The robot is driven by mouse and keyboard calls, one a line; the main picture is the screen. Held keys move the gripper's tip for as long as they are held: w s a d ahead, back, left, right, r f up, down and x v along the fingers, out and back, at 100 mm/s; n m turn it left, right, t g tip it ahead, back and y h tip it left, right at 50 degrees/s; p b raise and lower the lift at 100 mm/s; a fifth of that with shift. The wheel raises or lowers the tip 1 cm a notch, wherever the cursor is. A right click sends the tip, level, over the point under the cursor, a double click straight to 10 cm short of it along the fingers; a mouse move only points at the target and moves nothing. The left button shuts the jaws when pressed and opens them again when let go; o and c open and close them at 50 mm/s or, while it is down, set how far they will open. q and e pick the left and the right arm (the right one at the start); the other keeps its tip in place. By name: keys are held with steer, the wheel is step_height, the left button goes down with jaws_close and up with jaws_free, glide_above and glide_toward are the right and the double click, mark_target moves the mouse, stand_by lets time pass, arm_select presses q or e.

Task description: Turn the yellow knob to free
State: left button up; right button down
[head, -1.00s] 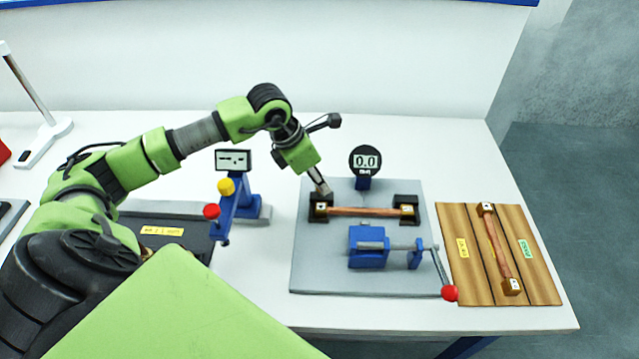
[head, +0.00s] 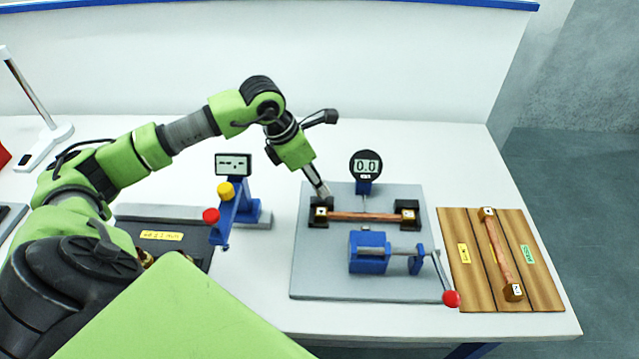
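The yellow knob (head: 226,192) sits on top of a blue stand (head: 236,218), below a small display and above a red ball (head: 211,215). No gripper touches the knob. My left gripper (head: 323,193) points down at the left black block (head: 319,211) on the grey plate, well to the right of the knob. Its fingertips are at the left end of a copper bar (head: 362,216). They look close together, but I cannot tell whether they are shut or hold anything. My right gripper is not in view.
A grey plate (head: 330,285) carries a round gauge (head: 366,166) reading 0.0, a blue vise (head: 368,252) and a red-ended crank (head: 451,298). A wooden board (head: 468,295) with another bar lies at right. My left forearm passes above and behind the knob's stand.

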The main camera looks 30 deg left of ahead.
arm_select(q)
steer(key=v, duration=0.9)
steer(key=shift+s+r, duration=0.2)
steer(key=shift+r, duration=0.1)
steer(key=shift+a, duration=0.1)
